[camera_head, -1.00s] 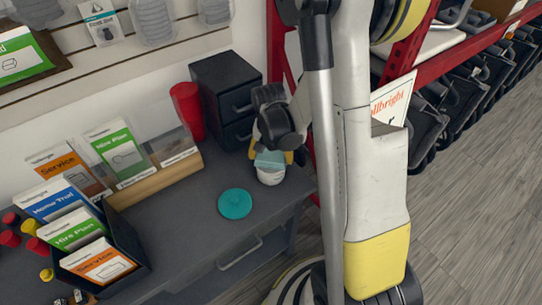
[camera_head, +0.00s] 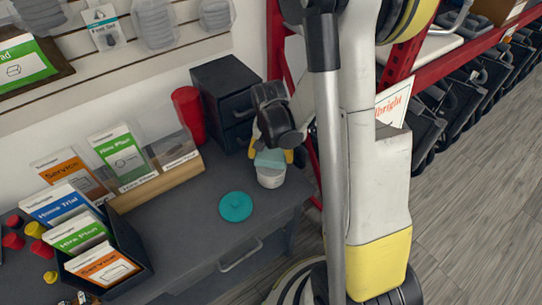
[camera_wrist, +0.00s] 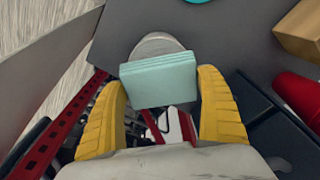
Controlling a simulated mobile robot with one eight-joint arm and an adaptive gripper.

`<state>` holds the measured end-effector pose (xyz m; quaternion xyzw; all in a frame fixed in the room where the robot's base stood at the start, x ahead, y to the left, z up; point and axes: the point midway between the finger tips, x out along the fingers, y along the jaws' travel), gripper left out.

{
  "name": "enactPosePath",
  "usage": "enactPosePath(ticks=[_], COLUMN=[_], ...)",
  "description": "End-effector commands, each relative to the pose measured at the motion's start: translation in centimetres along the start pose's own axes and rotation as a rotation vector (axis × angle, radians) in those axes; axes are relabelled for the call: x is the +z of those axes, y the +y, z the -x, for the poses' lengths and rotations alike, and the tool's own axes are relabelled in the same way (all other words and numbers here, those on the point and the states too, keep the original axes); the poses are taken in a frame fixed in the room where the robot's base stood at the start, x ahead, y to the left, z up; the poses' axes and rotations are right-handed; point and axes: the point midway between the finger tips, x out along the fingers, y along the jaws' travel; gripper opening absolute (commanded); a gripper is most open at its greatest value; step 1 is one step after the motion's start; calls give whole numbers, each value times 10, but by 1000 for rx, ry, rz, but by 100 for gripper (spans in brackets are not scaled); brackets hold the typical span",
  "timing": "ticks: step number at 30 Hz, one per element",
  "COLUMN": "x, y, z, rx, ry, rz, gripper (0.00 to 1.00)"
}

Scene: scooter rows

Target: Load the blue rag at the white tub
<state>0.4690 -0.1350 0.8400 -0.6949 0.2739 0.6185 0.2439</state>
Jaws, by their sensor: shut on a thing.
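The blue rag (camera_head: 270,158) is a pale blue-green folded cloth. In the wrist view the rag (camera_wrist: 158,80) lies between the two yellow fingers of my gripper (camera_wrist: 162,100), which is shut on it. The white tub (camera_head: 270,178) stands on the grey counter, just below the rag in the head view. In the wrist view the rag covers most of the tub (camera_wrist: 155,44), and only part of its pale round rim shows beyond. I cannot tell whether the rag touches the tub. In the head view my wrist hides most of the gripper.
A teal round lid (camera_head: 236,206) lies on the counter (camera_head: 195,235) left of the tub. Behind stand a red cup (camera_head: 188,112) and a black drawer box (camera_head: 222,95). Brochure holders (camera_head: 120,155) fill the left side. A red rack (camera_head: 405,105) stands at right.

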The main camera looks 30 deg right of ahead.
Motion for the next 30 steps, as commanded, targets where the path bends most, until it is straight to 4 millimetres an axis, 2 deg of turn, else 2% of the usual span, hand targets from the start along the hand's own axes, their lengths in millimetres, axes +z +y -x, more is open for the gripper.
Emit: enactPosePath(ticks=[1, 14, 30], x=[-1, -5, -5], y=[0, 0, 0], z=[8, 44, 45], rx=[0, 0, 0], ry=[0, 0, 0], rz=[0, 0, 0], gripper=[58, 58, 58])
